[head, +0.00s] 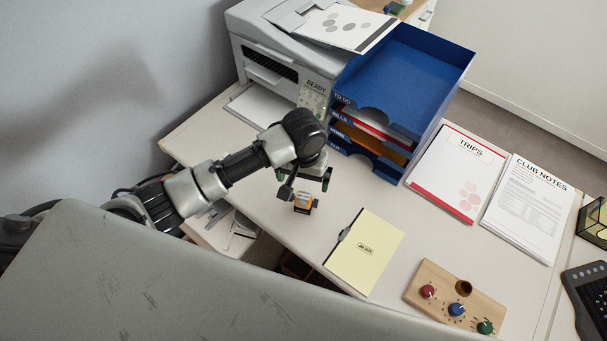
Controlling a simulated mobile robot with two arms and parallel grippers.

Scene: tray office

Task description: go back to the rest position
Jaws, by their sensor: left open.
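My left arm comes in from the left over the desk. My left gripper (304,187) points down, its fingers apart, just above and around a small orange and black item (303,203) on the desk. Whether the fingers touch it I cannot tell. My right gripper does not show.
A printer (290,60) stands at the back, beside a blue letter tray stack (405,80). A yellow notebook (365,251), a wooden knob board (455,300), the TRIPS papers (447,170), the CLUB NOTES papers (529,208) and a keyboard (588,298) lie on the desk. The desk between tray stack and notebook is clear.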

